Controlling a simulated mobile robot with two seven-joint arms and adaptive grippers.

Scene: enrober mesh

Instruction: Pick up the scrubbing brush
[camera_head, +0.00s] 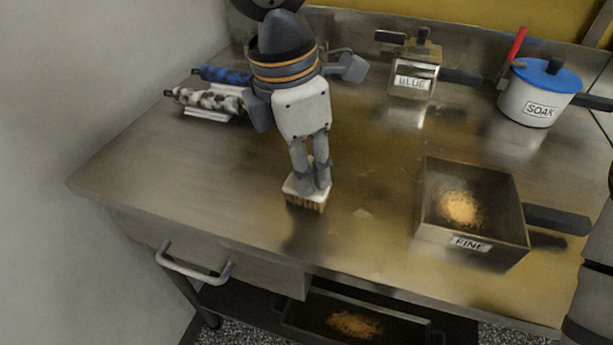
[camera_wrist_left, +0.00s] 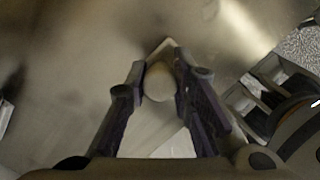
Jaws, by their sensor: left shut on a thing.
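The scrubbing brush (camera_head: 306,204) has a white back and tan bristles pointing down. It is at the left middle of the worktable in the head view. My left gripper (camera_head: 312,188) comes from above and is shut on the brush. In the left wrist view, my left gripper's dark fingers (camera_wrist_left: 161,88) are on both sides of the brush's rounded pale knob (camera_wrist_left: 159,82). A dark patch lies on the steel under the brush; I cannot tell whether the bristles touch the surface. My right gripper is not in view.
An open pan labelled FINE (camera_head: 471,243) holds tan crumbs at the right. A BLUE container (camera_head: 411,84) and a blue-lidded SOAK pot (camera_head: 531,105) stand at the back. Patterned rollers (camera_head: 206,100) lie at back left. The steel table (camera_head: 150,165) is clear at left.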

